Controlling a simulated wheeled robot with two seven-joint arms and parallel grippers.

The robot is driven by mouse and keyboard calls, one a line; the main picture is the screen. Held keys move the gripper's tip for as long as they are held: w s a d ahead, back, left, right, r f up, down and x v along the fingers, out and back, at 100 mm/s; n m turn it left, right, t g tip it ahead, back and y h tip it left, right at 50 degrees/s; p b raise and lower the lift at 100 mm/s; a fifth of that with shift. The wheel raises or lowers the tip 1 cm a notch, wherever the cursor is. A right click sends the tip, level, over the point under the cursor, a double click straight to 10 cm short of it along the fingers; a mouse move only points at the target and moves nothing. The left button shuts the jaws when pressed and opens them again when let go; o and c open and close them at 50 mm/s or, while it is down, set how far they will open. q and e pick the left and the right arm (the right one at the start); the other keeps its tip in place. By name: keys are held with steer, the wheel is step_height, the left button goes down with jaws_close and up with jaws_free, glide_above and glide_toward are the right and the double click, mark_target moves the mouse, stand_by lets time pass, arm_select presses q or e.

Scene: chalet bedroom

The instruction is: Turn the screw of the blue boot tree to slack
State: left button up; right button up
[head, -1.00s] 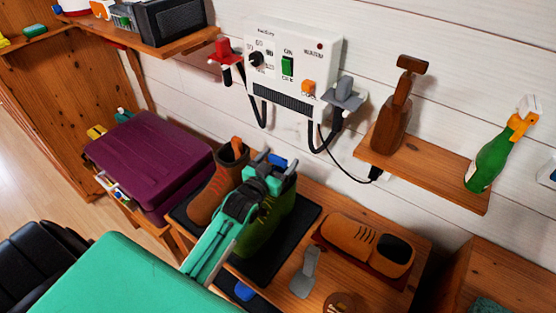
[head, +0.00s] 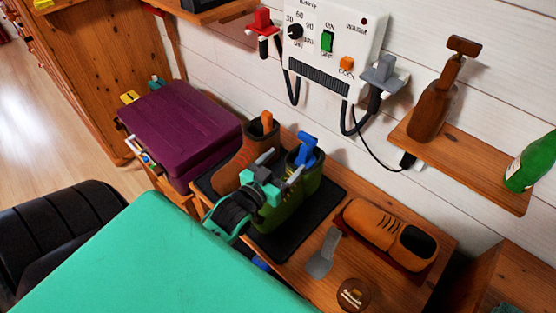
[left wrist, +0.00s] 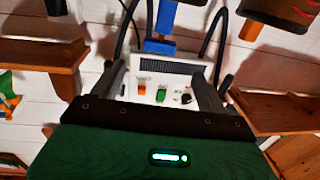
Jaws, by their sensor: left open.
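The blue boot tree (head: 306,150) stands upright in the green boot (head: 294,212), its blue top above the boot's opening. It also shows in the left wrist view (left wrist: 160,46), at the top middle. My left gripper (head: 281,167) is open and empty, in front of the blue boot tree and over the near side of the green boot. One finger lies close to the boot tree in the head view; I cannot tell whether they touch. I cannot make out the screw apart from the blue top. My right gripper is not in view.
A brown boot (head: 238,170) with an orange boot tree (head: 266,122) stands just left on the dark mat (head: 322,208). A brown shoe (head: 380,230), a grey shoehorn (head: 323,254) and a round tin (head: 353,295) lie to the right. A white dryer box (head: 345,30) hangs behind.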

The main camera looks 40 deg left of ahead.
arm_select(q)
steer(key=shift+s, duration=1)
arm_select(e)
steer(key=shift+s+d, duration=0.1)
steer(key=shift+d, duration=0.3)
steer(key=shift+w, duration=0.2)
